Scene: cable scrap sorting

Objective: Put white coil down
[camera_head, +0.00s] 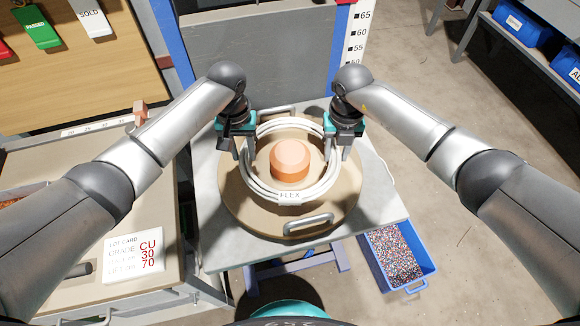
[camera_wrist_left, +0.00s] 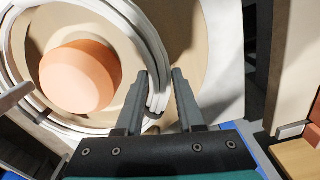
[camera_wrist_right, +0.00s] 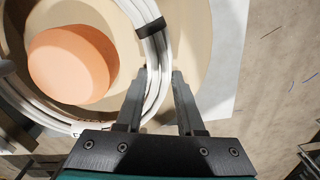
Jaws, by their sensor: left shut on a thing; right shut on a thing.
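The white coil (camera_head: 290,197) with a FLEX mark is a ring of several cable turns around the orange hub (camera_head: 290,161) of a round tan turntable (camera_head: 240,217). My left gripper (camera_head: 241,152) is shut on the coil's left side. In the left wrist view its fingers (camera_wrist_left: 160,95) stand on either side of the coil strands (camera_wrist_left: 153,55). My right gripper (camera_head: 339,150) is shut on the coil's right side. The right wrist view shows its fingers (camera_wrist_right: 160,95) around the strands (camera_wrist_right: 155,50), near a black tie (camera_wrist_right: 150,27). I cannot tell whether the coil touches the turntable.
The turntable has a metal handle (camera_head: 308,224) and stands on a pale table (camera_head: 378,208). A blue bin (camera_head: 425,274) of granules is below right. A bench with a lot card (camera_head: 135,256) is at left. A grey panel (camera_head: 262,55) stands behind.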

